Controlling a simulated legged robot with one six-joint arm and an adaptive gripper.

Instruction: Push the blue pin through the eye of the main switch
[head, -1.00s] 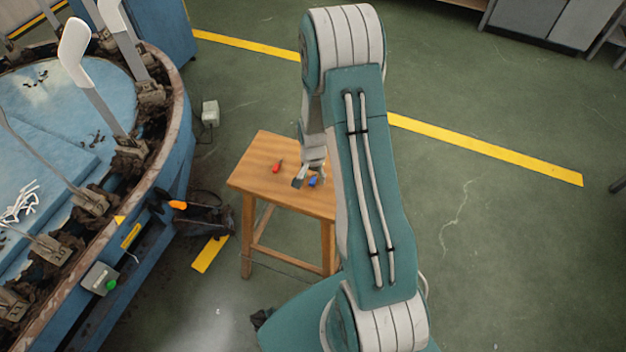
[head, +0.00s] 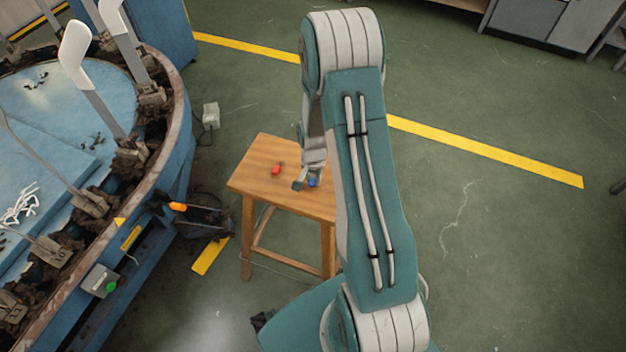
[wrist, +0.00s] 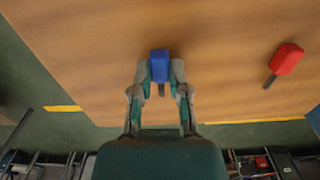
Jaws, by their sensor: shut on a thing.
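The blue pin (head: 313,182) is at the right part of the wooden stool's top in the head view. In the wrist view the blue pin (wrist: 160,62) has a blue block head and a thin dark shank pointing toward my palm. My gripper (wrist: 160,72) is shut on the blue head, one finger on each side. In the head view my gripper (head: 306,182) is low at the stool top, partly hidden by my arm. I cannot pick out the main switch or its eye for certain; a dark fixture with an orange part (head: 178,207) juts from the blue machine.
A red pin (head: 277,169) lies on the stool (head: 255,180), left of my gripper; it is at the right in the wrist view (wrist: 287,58). The round blue machine (head: 178,130) stands left, with a green-button box (head: 100,280). Floor right of the stool is clear.

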